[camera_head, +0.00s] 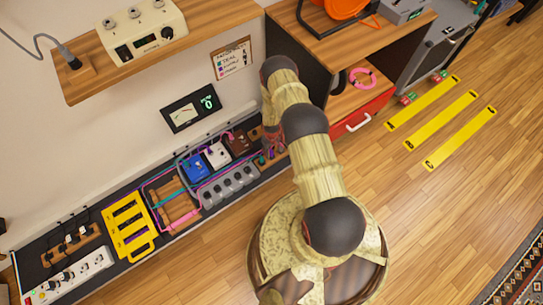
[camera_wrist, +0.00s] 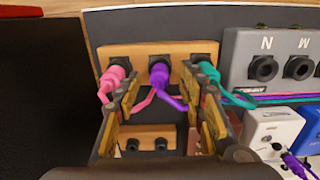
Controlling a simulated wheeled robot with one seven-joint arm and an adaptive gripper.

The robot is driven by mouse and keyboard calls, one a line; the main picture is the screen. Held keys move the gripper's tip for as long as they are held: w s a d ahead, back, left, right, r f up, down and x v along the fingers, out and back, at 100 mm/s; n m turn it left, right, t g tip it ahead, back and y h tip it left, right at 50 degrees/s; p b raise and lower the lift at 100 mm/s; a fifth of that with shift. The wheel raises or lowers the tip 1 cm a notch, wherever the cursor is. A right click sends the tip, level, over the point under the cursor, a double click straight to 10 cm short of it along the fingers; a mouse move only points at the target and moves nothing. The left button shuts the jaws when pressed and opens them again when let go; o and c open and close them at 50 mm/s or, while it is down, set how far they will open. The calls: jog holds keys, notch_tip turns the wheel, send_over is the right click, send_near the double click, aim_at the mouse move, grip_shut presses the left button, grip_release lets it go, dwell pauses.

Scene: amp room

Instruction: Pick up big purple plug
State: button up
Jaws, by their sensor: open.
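The big purple plug (camera_wrist: 160,74) sits in the middle socket of a wooden block (camera_wrist: 135,50) in the wrist view, its purple cable curving down to the right. A pink plug (camera_wrist: 114,76) is in the socket to its left and a teal plug (camera_wrist: 207,68) in the one to its right. My gripper (camera_wrist: 166,98) is open. Its fingers appear on either side of the purple plug, with the left one overlapping the pink plug's side and the right one overlapping the teal plug. I cannot tell whether they touch any plug. In the head view my arm partly hides this area.
A grey box with sockets (camera_wrist: 270,55) stands right of the block, with white (camera_wrist: 268,128) and blue pedals nearby. A wooden shelf (camera_head: 160,50) hangs above the board. A cabinet with a red drawer (camera_head: 358,125) is beside my arm.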

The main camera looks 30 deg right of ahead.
jog(key=shift+f, duration=0.65)
jog(key=shift+c, duration=0.7)
grip_shut()
